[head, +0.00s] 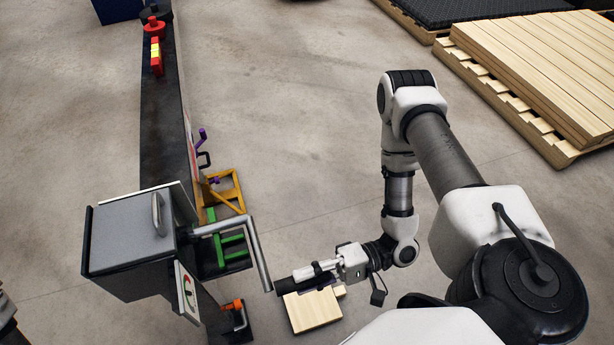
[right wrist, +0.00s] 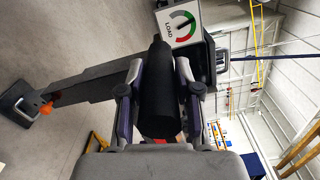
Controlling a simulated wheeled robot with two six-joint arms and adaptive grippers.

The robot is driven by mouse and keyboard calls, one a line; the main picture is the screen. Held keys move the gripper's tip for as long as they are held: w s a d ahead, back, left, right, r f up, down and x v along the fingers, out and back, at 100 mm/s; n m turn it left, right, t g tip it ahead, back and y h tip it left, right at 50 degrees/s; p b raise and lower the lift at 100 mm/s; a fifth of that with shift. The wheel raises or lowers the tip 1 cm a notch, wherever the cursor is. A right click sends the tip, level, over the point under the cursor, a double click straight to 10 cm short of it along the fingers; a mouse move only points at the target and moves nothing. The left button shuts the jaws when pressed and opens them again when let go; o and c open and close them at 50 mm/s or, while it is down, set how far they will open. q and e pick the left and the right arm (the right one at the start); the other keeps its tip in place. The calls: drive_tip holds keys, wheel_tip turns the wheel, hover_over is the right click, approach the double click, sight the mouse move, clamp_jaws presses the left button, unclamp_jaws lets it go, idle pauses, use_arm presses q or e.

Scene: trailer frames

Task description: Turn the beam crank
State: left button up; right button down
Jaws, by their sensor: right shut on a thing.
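The beam crank (head: 259,255) is a grey metal arm that comes out of the right side of a grey box (head: 128,235) on the beam and bends down toward me. Its black grip (head: 287,284) sticks out to the right at the lower end. My right gripper (head: 304,275) is shut on this grip. In the right wrist view the black grip (right wrist: 160,95) lies between the two fingers of the right gripper (right wrist: 160,78). The box's dial (right wrist: 181,26) reads LOAD, with green and red bands. My left gripper is not in view.
The long dark beam (head: 163,110) runs away from the box, with red weights (head: 154,28) near its far end. Yellow and green frames (head: 225,190) stand beside it. A wooden block (head: 313,310) lies below my right gripper. Loaded pallets (head: 540,65) stand at upper right; the middle floor is clear.

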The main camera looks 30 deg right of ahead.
drive_tip(key=shift+w+r, duration=0.15)
drive_tip(key=c, duration=0.8)
unclamp_jaws()
drive_tip(key=shift+d, duration=0.1)
drive_tip(key=v, duration=1.2)
